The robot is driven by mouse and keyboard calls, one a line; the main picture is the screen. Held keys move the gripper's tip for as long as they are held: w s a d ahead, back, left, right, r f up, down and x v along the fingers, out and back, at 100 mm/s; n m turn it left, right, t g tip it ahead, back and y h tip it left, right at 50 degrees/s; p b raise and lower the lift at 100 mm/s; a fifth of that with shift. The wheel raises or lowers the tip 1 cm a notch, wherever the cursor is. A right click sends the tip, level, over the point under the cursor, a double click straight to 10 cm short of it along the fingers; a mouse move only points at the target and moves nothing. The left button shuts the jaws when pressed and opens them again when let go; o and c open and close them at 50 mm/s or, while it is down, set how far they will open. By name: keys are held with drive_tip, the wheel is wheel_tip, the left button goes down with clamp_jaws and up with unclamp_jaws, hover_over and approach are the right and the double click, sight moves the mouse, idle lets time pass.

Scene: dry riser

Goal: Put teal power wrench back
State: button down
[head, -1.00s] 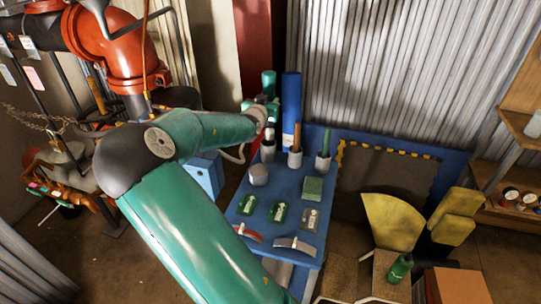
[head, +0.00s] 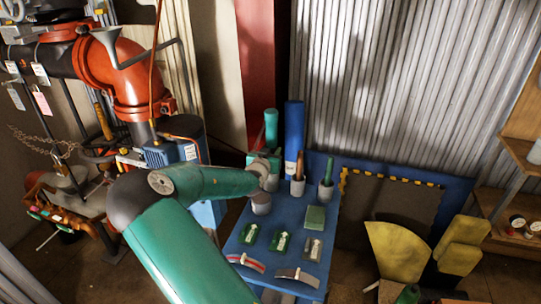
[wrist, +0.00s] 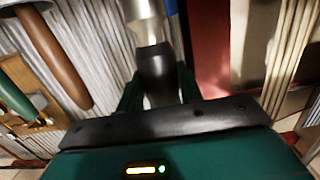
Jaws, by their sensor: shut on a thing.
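My gripper (wrist: 158,92) is shut on the black collar of a tool with a silver barrel (wrist: 143,22), apparently the teal power wrench. In the head view my gripper (head: 264,163) is at the back left of the blue bench (head: 235,245), left of two grey cups. An upright teal cylinder (head: 271,128) stands above it; I cannot tell whether it is wrench or arm. The cups hold a brown-handled tool (head: 299,165) and a green-handled tool (head: 327,172).
A tall blue cylinder (head: 293,140) stands close behind the cups. A grey rounded block (head: 261,203), a green block (head: 315,218) and several labelled pieces lie on the bench. Red pipework (head: 125,75) is at left; a corrugated wall (head: 390,80) stands behind.

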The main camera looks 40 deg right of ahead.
drive_tip(key=c, duration=1.3)
unclamp_jaws()
drive_tip(key=shift+s+a+f, duration=0.1)
drive_tip(key=shift+a+f, duration=0.05)
drive_tip(key=shift+f, duration=0.35)
drive_tip(key=shift+s+a+f, duration=0.1)
drive_tip(key=shift+f, duration=0.35)
drive_tip(key=o, duration=0.4)
drive_tip(key=shift+w+d, duration=0.1)
drive_tip(key=shift+w, duration=0.05)
drive_tip(key=shift+c, duration=0.2)
drive_tip(key=shift+r, duration=0.3)
drive_tip(key=v, duration=1.2)
drive_tip(key=shift+r, duration=0.25)
drive_tip(key=shift+a, duration=0.2)
